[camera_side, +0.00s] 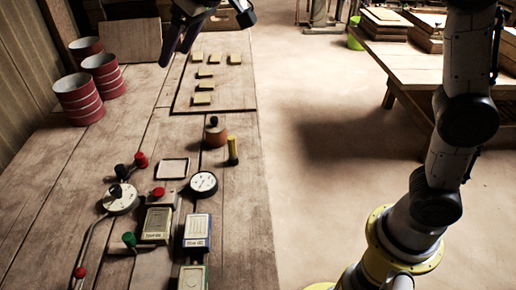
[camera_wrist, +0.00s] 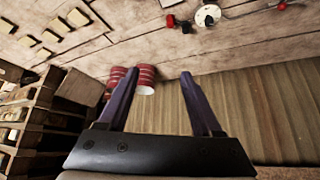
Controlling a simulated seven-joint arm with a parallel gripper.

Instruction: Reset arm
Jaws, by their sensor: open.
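My gripper (camera_side: 175,56) is at the top of the side view, raised above the far part of the wooden bench. Its two dark purple fingers point down. Several yellowish tiles (camera_side: 202,99) lie on a thin board (camera_side: 237,100) on the bench below and right of the gripper. The press parts stand nearer the camera: a round white dial (camera_side: 121,199) with a lever, a black-rimmed gauge (camera_side: 203,184), and blocks with yellowish plates (camera_side: 156,222).
Red ringed cans (camera_side: 78,98) stand at the bench's left by the plank wall. A brown pot (camera_side: 215,135), a yellow-black cylinder (camera_side: 233,150) and a small square tray (camera_side: 173,168) sit mid-bench. The floor right of the bench is open; another table (camera_side: 405,55) stands beyond.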

